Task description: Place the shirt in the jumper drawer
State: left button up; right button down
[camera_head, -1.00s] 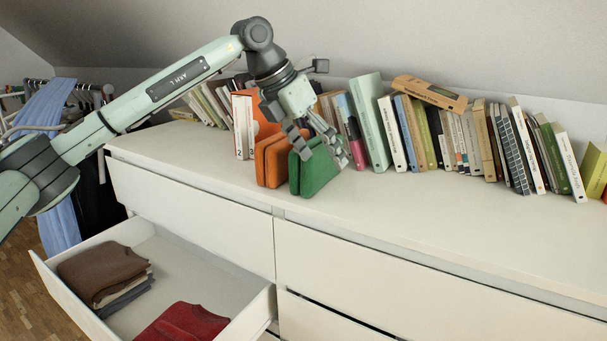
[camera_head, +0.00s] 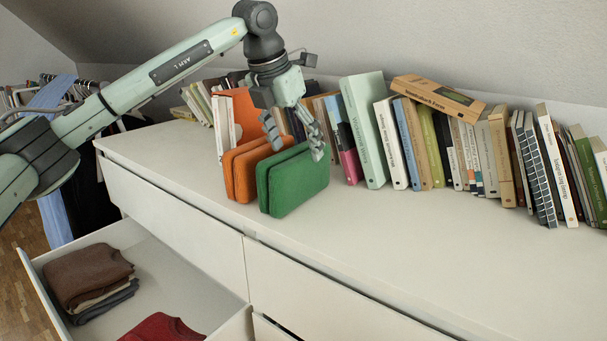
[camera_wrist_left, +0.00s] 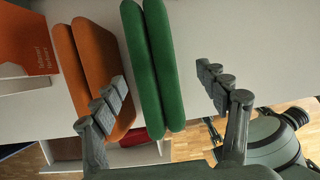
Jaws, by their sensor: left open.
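A green folded garment (camera_head: 293,183) stands upright on the white dresser top, and it also shows in the left wrist view (camera_wrist_left: 150,65). An orange folded garment (camera_head: 238,172) stands beside it on the left. I cannot tell which of them is the shirt. My left gripper (camera_head: 293,138) is open at the top of the green garment. In the wrist view its fingers (camera_wrist_left: 163,95) lie on either side of the green garment, with the orange one by the left finger. The open drawer (camera_head: 190,285) below holds a brown folded stack (camera_head: 88,275) and a red folded garment (camera_head: 163,328). My right gripper is not shown.
A row of books (camera_head: 362,130) stands along the back of the dresser top (camera_head: 400,245), close behind the garments. The front dresser top is clear. The drawer has bare floor between its stacks. A clothes rack is at left.

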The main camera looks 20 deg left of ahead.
aim_at(302, 172)
pick_arm(q)
jog(key=x, duration=0.2)
jog(key=shift+a+f, duration=0.1)
jog(key=shift+f, duration=0.25)
jog(key=x, duration=0.5)
jog(key=shift+w+a, duration=0.15)
jog(key=shift+w, duration=0.05)
jog(key=shift+c, duration=0.5)
